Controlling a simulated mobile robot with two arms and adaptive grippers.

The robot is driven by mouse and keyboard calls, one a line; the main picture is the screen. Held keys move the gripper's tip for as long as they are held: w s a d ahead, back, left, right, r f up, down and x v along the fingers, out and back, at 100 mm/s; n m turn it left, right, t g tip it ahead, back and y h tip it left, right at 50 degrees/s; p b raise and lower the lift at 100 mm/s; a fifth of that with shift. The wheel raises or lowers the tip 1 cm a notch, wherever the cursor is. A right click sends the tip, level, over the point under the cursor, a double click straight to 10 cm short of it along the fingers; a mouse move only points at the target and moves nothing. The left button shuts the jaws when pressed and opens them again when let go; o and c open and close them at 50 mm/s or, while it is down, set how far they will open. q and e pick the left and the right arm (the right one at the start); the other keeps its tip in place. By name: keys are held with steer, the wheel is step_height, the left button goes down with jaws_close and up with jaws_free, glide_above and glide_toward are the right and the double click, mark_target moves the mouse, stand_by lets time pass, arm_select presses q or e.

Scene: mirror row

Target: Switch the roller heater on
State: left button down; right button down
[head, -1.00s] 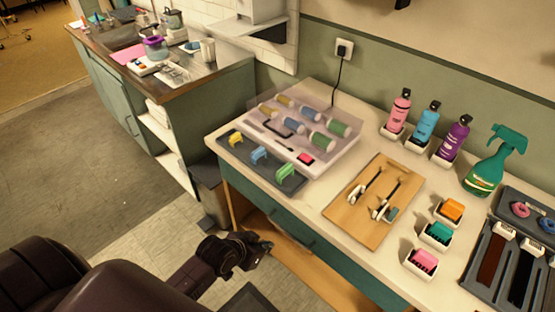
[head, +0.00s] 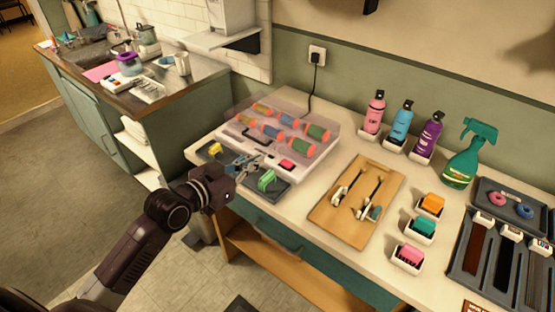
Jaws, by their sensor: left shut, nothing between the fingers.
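The roller heater (head: 238,137) is a pale box with a clear lid at the left of the counter, plugged into the wall. Its lid looks shut. Several rollers (head: 272,132) under it show bright orange ends. A red switch (head: 287,165) is on its front right edge. My left gripper (head: 246,163) is shut and empty, over the dark clip tray in front of the heater, to the left of the switch and apart from it in the picture. It partly covers the blue clip. My right gripper is not in view.
The dark tray (head: 279,192) holds a yellow clip (head: 214,149) and a green clip (head: 267,179). A wooden board (head: 335,208) with two tools lies to the right. Bottles, a green spray bottle (head: 463,164) and small clip boxes stand further right.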

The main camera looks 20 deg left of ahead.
arm_select(q)
steer(key=p, duration=0.2)
glide_above(287, 164)
steer(key=s+a, duration=0.1)
steer(key=a, duration=0.2)
steer(key=shift+s+d+f, duration=0.1)
steer(key=shift+d+f, duration=0.1)
steer(key=shift+f, duration=0.9)
step_height(287, 164, down, 3)
steer(key=shift+r, duration=0.1)
steer(key=shift+f, duration=0.75)
